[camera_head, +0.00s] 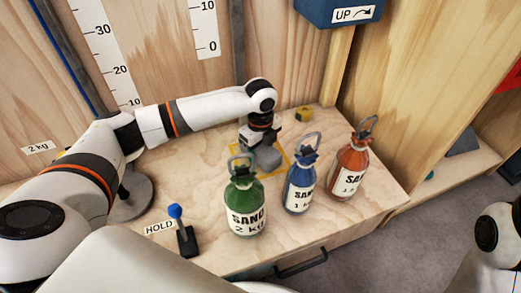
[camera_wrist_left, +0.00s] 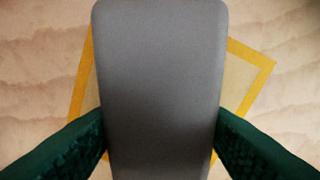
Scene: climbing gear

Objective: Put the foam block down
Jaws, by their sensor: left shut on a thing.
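The grey foam block (camera_head: 267,158) is in my left gripper (camera_head: 259,143), above a yellow-outlined square (camera_head: 286,166) on the wooden bench. In the left wrist view the block (camera_wrist_left: 160,70) fills the middle, with the dark green fingers pressed on both its sides. The yellow outline (camera_wrist_left: 257,72) shows beyond both sides of the block, turned at an angle to it. The block hides much of the square. I cannot tell whether the block touches the bench. My right gripper is out of view.
Green (camera_head: 246,204), blue (camera_head: 300,184) and red (camera_head: 350,166) sand bottles stand close in front and to the right. A small yellow block (camera_head: 304,114) lies behind. A blue-knobbed lever (camera_head: 184,232) by a HOLD label stands at the front left. A back wall carries scales.

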